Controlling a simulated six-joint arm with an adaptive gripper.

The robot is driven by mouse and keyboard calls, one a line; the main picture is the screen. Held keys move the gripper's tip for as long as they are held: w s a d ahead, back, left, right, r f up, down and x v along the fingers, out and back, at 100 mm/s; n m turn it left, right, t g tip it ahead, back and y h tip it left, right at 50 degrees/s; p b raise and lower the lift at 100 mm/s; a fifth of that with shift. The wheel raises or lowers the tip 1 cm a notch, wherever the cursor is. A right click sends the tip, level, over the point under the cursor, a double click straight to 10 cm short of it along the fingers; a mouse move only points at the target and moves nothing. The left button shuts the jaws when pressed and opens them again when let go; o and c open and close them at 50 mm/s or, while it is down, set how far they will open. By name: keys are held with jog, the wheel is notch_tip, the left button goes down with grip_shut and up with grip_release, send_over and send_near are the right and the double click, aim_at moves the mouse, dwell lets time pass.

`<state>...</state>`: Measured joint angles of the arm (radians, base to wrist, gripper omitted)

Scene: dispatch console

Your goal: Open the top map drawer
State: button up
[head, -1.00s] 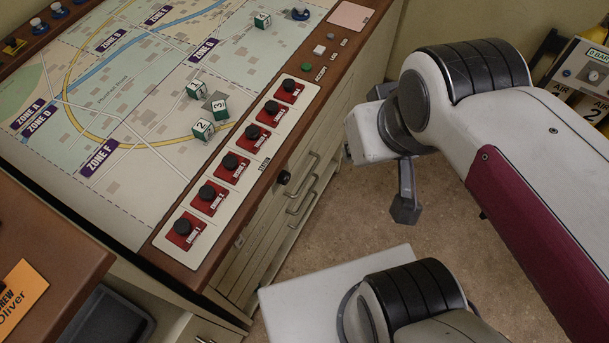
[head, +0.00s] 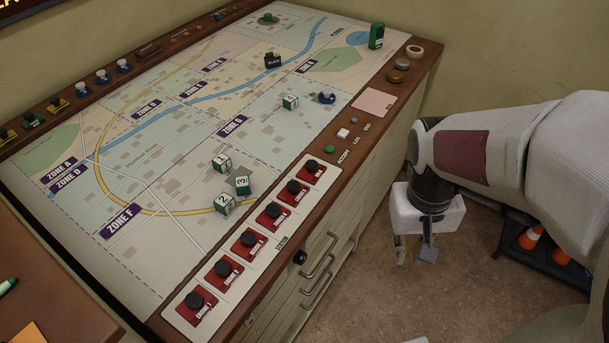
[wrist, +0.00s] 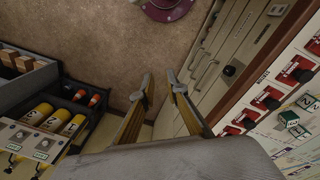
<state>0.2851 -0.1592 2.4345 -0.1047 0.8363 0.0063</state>
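The map drawers are in the console's front side, below the map top. The top map drawer's handle (head: 320,256) is a grey bar, with more bar handles below it. The drawers look shut. In the wrist view the top handle (wrist: 207,74) lies right of my fingers, beside a black knob (wrist: 229,71). My gripper (head: 413,255) hangs fingers-down over the floor, right of the drawer fronts and apart from the handles. In the wrist view my gripper (wrist: 160,86) has its two fingers apart with nothing between them.
The console's map top (head: 160,180) carries numbered cubes and a row of red station buttons near its front edge. A dark rack with orange cones (head: 530,238) stands at the right. Yellow cylinders (wrist: 72,126) show in the wrist view. Floor between console and rack is clear.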

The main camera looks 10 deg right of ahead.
jog(key=w+d+f+g, duration=0.1)
jog(key=w+d+f, duration=0.1)
jog(key=d+f, duration=0.6)
jog(key=w+d+f+g, duration=0.15)
jog(key=d+f, duration=0.35)
jog(key=f, duration=0.5)
notch_tip(320, 180, down, 19)
jog(key=w+d+m+t+y, duration=0.1)
jog(key=w+t, duration=0.1)
jog(key=t, duration=0.1)
jog(key=w+a+f+m+t+y, duration=0.25)
jog(key=a+f+t+y, duration=0.25)
jog(key=a+f, duration=0.55)
jog(key=w+a+r+m+t+y, duration=0.1)
jog(key=w+a+r+t+y, duration=0.1)
jog(key=r, duration=0.4)
jog(key=w+a+r+m+t+y, duration=0.2)
jog(key=w+a+r+t+y, duration=0.1)
jog(key=r, duration=0.4)
jog(key=w+a+y, duration=0.1)
jog(key=w+a, duration=0.1)
jog(key=shift+a, duration=0.3)
